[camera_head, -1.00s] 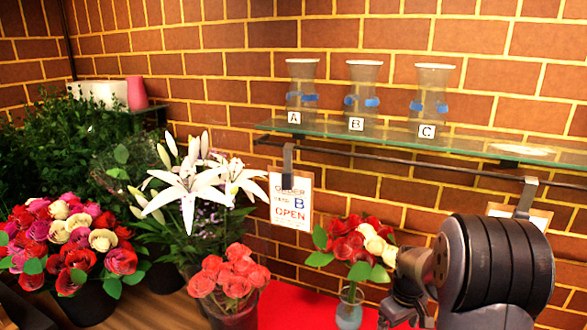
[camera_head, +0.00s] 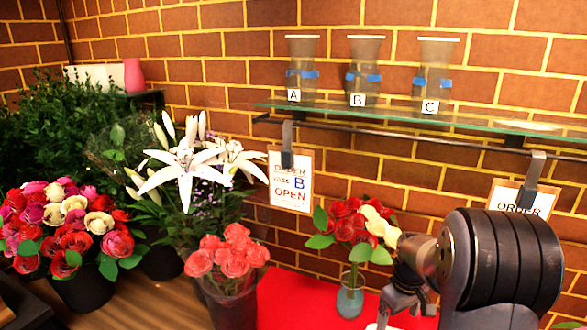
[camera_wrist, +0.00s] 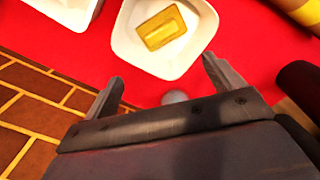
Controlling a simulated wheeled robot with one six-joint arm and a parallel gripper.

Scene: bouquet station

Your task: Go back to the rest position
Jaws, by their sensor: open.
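My gripper (camera_wrist: 160,88) is open and empty in the wrist view, its two fingers spread apart above the red cloth (camera_wrist: 262,40). In the head view my arm is at the lower right, and my gripper's fingers are mostly hidden at the bottom edge. A small glass vase (camera_head: 350,300) with red and cream roses (camera_head: 355,228) stands upright on the red cloth, just left of my arm. In the wrist view a white square dish (camera_wrist: 128,45) holding a yellow block (camera_wrist: 163,27) lies beyond my fingers.
Buckets of red roses (camera_head: 228,252), white lilies (camera_head: 190,172) and mixed roses (camera_head: 72,232) stand to the left. A glass shelf (camera_head: 390,115) with vases A (camera_head: 301,75), B (camera_head: 364,72) and C (camera_head: 432,75) is on the brick wall. Order cards (camera_head: 291,188) hang below.

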